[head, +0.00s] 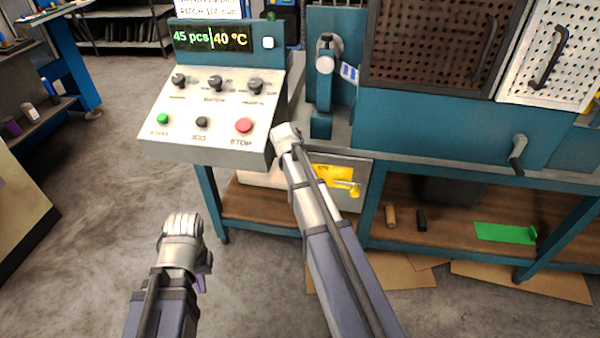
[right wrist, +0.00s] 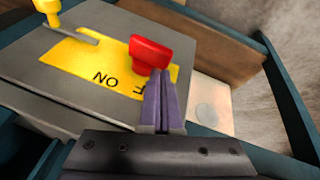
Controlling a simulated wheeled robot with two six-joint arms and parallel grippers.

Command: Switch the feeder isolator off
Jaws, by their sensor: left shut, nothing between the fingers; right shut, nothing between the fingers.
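The feeder isolator is a grey box with a yellow plate (right wrist: 85,60), seen close in the right wrist view. The plate reads ON, and part of a second label shows beside the fingers. A red handle (right wrist: 150,50) stands out from the plate. My right gripper (right wrist: 164,78) is shut and empty, its purple fingertips right at the handle's near edge; I cannot tell if they touch. In the head view the box (head: 357,205) is under the bench, its red handle hidden behind my right arm. My left gripper (head: 201,285) is shut and empty, low at the left.
A yellow knob-like part (head: 355,190) sits at the isolator's right side. The control panel (head: 212,110) with buttons and dials is above and left. The lower shelf (head: 450,240) holds small items and a green sheet (head: 505,232). The floor at left is clear.

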